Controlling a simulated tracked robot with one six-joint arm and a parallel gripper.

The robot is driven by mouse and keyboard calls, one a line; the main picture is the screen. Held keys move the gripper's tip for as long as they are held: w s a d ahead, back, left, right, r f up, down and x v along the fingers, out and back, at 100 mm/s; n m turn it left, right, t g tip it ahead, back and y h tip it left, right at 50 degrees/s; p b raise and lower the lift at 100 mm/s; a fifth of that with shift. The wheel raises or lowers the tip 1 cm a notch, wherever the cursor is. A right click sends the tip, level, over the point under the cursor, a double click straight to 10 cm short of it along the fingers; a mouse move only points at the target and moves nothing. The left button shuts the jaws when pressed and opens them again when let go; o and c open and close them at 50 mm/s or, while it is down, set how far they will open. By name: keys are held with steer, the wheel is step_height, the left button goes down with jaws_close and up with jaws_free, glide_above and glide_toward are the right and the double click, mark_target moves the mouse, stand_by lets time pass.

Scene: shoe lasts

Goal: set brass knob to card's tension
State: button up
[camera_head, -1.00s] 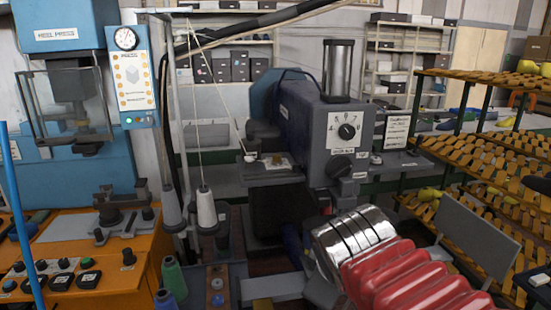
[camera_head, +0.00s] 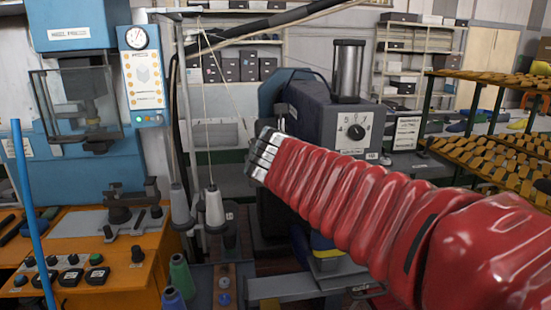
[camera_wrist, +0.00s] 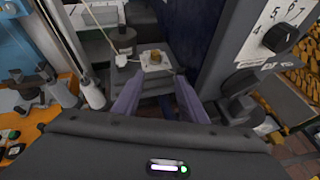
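A small brass knob (camera_wrist: 155,57) stands on a light plate (camera_wrist: 158,68) of the sewing machine in the wrist view. My gripper (camera_wrist: 158,98) has its two fingers spread apart, with nothing between them; the brass knob lies beyond their tips. In the head view my red-sleeved arm hides the brass knob and the fingers. A white card (camera_head: 408,133) with print stands right of the machine; its text is too small to read. A black dial (camera_head: 356,132) sits on a numbered white plate on the machine, also in the wrist view (camera_wrist: 282,37); its pointer is unclear.
An orange console (camera_head: 135,268) with a heel press (camera_head: 75,90) above stands left. Thread cones (camera_head: 214,207) stand in front of the machine (camera_head: 320,120). Racks of shoe lasts (camera_head: 490,150) stand right. A thread hangs left of the brass knob.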

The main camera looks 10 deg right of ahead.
steer(key=shift+w+a+r+n+t, duration=0.3)
steer(key=shift+w+a+r+n, duration=0.1)
steer(key=shift+w+n, duration=0.25)
steer(key=shift+f, duration=0.1)
steer(key=shift+x, duration=6.8)
steer(key=shift+f, duration=0.1)
steer(key=shift+a, duration=0.1)
jaws_close()
